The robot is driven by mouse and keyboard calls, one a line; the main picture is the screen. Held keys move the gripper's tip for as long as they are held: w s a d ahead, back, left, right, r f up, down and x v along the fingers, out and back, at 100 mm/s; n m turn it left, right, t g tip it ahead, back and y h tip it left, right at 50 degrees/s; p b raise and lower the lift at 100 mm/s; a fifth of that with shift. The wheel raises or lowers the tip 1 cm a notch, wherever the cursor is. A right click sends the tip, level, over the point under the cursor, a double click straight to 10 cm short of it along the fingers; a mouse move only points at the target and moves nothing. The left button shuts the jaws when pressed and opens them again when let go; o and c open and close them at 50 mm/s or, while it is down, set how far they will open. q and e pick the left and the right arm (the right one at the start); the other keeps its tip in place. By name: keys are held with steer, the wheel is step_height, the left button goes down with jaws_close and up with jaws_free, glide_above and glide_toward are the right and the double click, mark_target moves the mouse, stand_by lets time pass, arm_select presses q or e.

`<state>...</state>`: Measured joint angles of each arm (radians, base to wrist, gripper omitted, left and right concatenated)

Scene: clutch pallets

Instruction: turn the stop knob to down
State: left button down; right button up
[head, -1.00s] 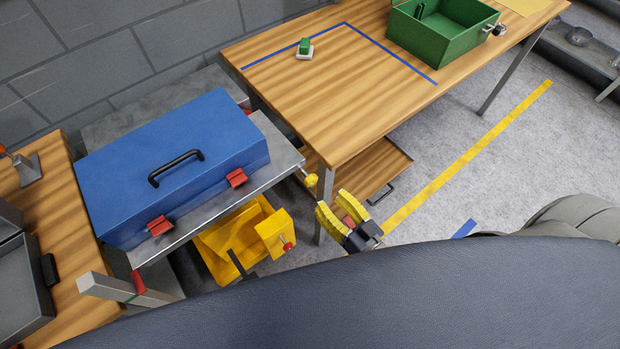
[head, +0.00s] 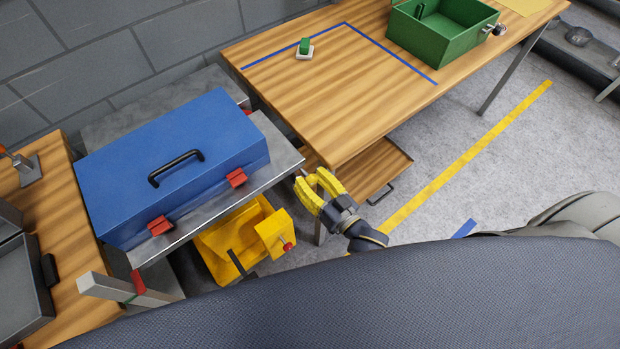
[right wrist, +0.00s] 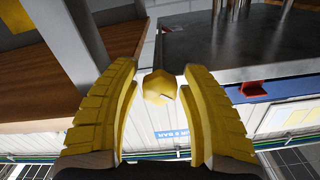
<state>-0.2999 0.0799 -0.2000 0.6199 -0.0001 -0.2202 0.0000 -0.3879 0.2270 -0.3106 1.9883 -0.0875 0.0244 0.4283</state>
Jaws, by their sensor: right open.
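The stop knob is a small yellow faceted knob (right wrist: 160,87) in the right wrist view, between my open right fingertips with a gap on either side. In the head view my right gripper (head: 311,182), with yellow ribbed fingers, is at the right corner of the grey metal cart top (head: 272,150) and covers the knob. Its fingers are apart and it also shows in the right wrist view (right wrist: 158,82). I cannot tell how far the knob lies beyond the fingertips. My left gripper is not in view.
A blue toolbox (head: 165,160) with red latches sits on the cart. A yellow bin (head: 222,245) is below it. A wooden table (head: 340,100) with a green box (head: 440,35) and a small green-and-white item (head: 305,48) stands close to the right gripper. Open floor lies right.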

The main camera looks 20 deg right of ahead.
steer(key=shift+c, duration=0.4)
jaws_close()
steer(key=n, duration=0.4)
steer(key=shift+d+f+n, duration=0.1)
steer(key=shift+n, duration=1.9)
steer(key=shift+o, duration=0.4)
jaws_free()
